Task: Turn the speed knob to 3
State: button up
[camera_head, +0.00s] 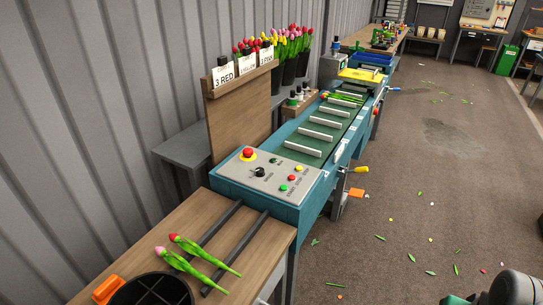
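The speed knob (260,172) is a small black knob on the grey control panel (270,180) at the near end of the green-blue conveyor machine. Its pointer and any numbers around it are too small to read. A large red button on a yellow base (248,154) sits at its upper left. A green button (284,188) and a red button (291,178) sit to its right, with a yellow one (298,169) beyond. My gripper is not in view. A rounded grey-white part at the lower right corner may be part of my arm.
The slatted conveyor belt (325,125) runs away behind the panel. A wooden table (190,225) in front holds two tulips (205,252), dark rails (235,250) and a round black container (150,290). A signed wooden board (240,115) stands left of the panel. The floor at right is mostly open, with scattered leaves.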

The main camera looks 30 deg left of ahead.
aim_at(260, 171)
jog(key=u, duration=0.3)
jog(key=i, duration=0.85)
jog(key=u, duration=1.35)
jog(key=i, duration=0.65)
jog(key=u, duration=0.7)
